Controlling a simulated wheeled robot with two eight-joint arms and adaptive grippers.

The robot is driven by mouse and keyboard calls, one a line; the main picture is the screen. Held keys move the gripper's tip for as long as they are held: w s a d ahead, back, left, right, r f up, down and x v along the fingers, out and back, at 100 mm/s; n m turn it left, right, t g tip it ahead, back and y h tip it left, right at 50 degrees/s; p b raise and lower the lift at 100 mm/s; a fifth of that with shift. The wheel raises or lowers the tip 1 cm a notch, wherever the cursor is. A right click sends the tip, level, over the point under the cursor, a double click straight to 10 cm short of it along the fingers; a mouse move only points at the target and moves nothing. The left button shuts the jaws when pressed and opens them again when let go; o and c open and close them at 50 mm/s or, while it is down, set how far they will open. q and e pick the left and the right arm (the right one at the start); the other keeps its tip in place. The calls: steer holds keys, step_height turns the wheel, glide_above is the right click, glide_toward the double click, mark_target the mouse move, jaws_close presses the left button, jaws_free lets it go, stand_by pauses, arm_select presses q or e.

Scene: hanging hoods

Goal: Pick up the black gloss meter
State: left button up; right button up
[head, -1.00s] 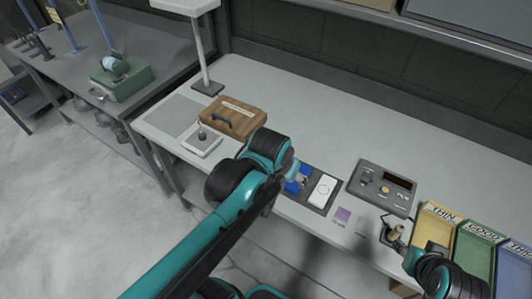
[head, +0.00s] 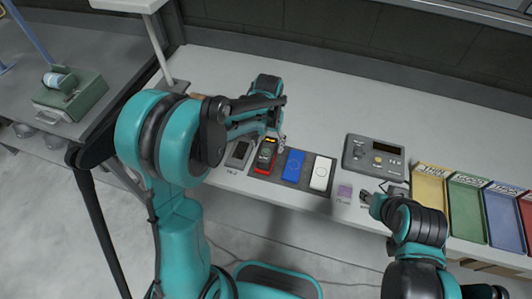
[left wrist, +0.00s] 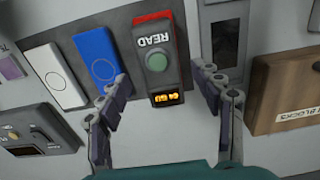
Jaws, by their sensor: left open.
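The black gloss meter (head: 265,158) lies on the bench, with red along its edge and a small lit display. In the left wrist view the meter (left wrist: 152,45) shows a green round button, the word READ and orange digits. My left gripper (head: 268,128) is over its far end in the head view. In the left wrist view my open left gripper (left wrist: 164,82) has one finger on each side of the meter's display end, with gaps visible. My right gripper (head: 376,200) is near the bench's front edge; its finger opening is unclear.
A blue block (head: 292,164) and a white block (head: 321,173) lie beside the meter on a dark mat (head: 304,186). A grey instrument (head: 375,156) and coloured trays (head: 430,192) stand to the right. A wooden case (left wrist: 288,95) is close to one finger.

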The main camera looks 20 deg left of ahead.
mark_target(267, 148)
arm_select(q)
step_height(267, 148, down, 5)
steer(key=shift+r+b, duration=0.1)
steer(key=shift+b, duration=0.8)
steer(key=shift+a, duration=0.1)
steer(key=shift+c, duration=0.7)
jaws_close()
